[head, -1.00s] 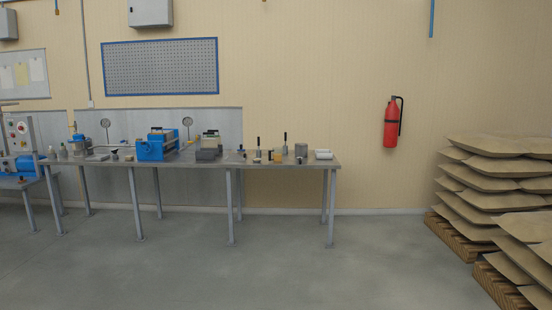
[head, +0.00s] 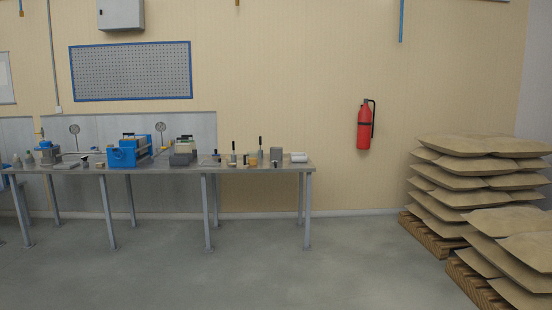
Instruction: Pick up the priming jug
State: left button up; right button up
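I cannot tell for sure which thing is the priming jug. A grey upright container (head: 276,157) stands near the right end of the long workbench (head: 190,170). Small bottles (head: 29,159) stand at the bench's left end, beside a blue and grey device (head: 46,152). All of these are too small to make out a handle or spout. Neither of my grippers is in view, and the bench is well away across the floor.
A blue machine (head: 128,152) and a grey-topped unit (head: 187,148) stand on the bench. White rolls (head: 299,157) lie at its right end. Stacked sacks (head: 480,170) on pallets (head: 432,236) fill the right side. The grey floor (head: 250,275) ahead is clear.

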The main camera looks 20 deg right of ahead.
aim_at(252, 156)
jog(key=i+l+z, duration=0.1)
jog(key=i+z, duration=0.35)
jog(key=i, duration=4)
jog(key=i+l+u, duration=0.2)
jog(key=i, duration=0.25)
jog(key=i+u, duration=0.2)
jog(key=i, duration=0.25)
jog(key=i+l+u, duration=0.25)
jog(key=i, duration=0.2)
jog(key=i+l+u, duration=0.2)
jog(key=i+l, duration=0.1)
jog(key=i, duration=0.1)
